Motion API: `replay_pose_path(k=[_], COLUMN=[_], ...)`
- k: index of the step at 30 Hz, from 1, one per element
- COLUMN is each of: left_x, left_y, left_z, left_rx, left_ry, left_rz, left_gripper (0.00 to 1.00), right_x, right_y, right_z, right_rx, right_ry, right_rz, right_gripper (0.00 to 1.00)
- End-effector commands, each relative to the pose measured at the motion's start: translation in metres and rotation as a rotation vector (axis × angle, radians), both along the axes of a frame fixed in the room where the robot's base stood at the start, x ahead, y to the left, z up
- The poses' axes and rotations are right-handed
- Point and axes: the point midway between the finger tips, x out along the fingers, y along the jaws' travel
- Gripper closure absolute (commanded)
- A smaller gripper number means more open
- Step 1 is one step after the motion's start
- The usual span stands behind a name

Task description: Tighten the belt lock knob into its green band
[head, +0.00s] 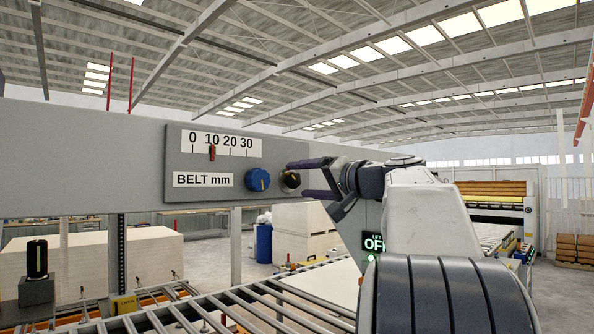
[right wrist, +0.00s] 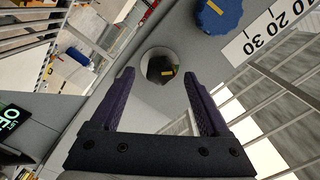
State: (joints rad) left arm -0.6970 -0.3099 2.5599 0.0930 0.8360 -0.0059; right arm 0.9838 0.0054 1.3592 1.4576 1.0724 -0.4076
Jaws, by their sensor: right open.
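The belt lock knob (head: 291,180) is small and black with a yellow-orange mark. It sits on the grey beam, right of the blue knob (head: 258,180). My right gripper (head: 297,179) is open, with its dark purple fingers reaching toward the lock knob, one above and one below it. In the right wrist view the lock knob (right wrist: 161,69) shows between and just beyond the open fingertips, on a pale round disc. I cannot tell whether the fingers touch it. No green band can be made out around it. My left gripper is not in view.
The BELT mm plate (head: 203,180) and a scale (head: 221,142) with a red pointer (head: 212,153) near 10 are left of the knobs. A roller conveyor (head: 230,309) runs below the beam.

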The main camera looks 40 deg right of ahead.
Motion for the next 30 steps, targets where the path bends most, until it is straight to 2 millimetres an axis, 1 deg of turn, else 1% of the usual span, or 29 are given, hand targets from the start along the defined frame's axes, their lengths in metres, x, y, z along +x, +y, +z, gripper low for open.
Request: replay_pose_path(k=[1, 6, 14, 15, 17, 18, 21, 26, 30], left_x=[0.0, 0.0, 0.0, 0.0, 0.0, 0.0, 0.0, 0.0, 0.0], left_y=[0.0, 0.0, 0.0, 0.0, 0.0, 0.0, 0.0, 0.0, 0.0], left_z=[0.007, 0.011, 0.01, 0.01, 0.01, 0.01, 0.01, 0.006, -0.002], left_rx=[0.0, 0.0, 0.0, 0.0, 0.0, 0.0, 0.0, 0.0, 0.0], left_ry=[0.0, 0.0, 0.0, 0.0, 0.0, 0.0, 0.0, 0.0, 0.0], left_rz=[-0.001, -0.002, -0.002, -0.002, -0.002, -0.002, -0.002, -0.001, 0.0], left_gripper=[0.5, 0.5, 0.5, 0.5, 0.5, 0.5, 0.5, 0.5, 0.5], right_x=[0.007, 0.019, 0.02, 0.02, 0.02, 0.02, 0.02, 0.02, 0.02], right_y=[0.001, 0.003, 0.003, 0.003, 0.003, 0.003, 0.003, 0.003, 0.002], right_z=[0.003, 0.001, -0.001, -0.001, -0.001, -0.001, 0.0, -0.002, -0.003], right_rx=[0.002, 0.001, 0.0, 0.0, 0.0, 0.0, 0.0, 0.027, 0.116], right_ry=[0.001, 0.0, 0.0, 0.0, 0.0, 0.0, 0.0, 0.001, 0.01], right_rz=[0.002, 0.002, 0.0, 0.0, 0.0, 0.0, 0.0, 0.001, 0.001], right_gripper=[0.21, 0.21, 0.21, 0.29, 0.52, 0.67, 1.0, 1.0, 1.0])
